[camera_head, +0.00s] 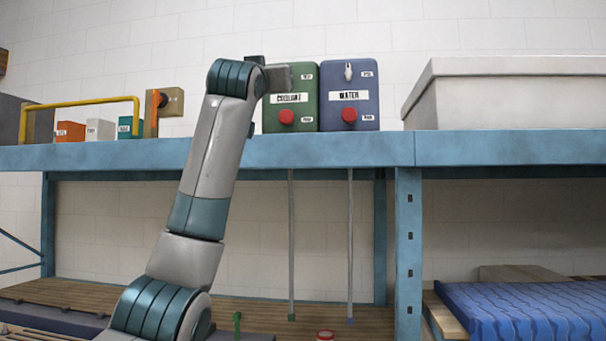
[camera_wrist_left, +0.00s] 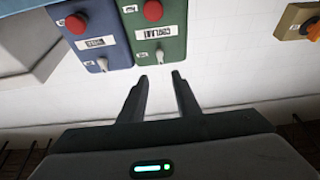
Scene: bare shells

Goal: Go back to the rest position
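My left arm rises from the bottom left in the head view, and its wrist end (camera_head: 276,77) is in front of the upper left of the green COOLANT box (camera_head: 288,98). My left gripper (camera_wrist_left: 160,77) shows in the wrist view with its two fingers apart and nothing between them. The tips are near the green box (camera_wrist_left: 158,28) and its pale switch (camera_wrist_left: 160,57); I cannot tell whether they touch it. In the head view the fingers and this switch are hidden. My right gripper is not in view.
The blue WATER box (camera_head: 349,95) stands right of the green one; both have red buttons. A blue shelf (camera_head: 300,152) runs below them. A grey bin (camera_head: 510,90) is at right, small coloured boxes and a yellow rail (camera_head: 80,103) at left. A lower wooden shelf holds blue material (camera_head: 530,308).

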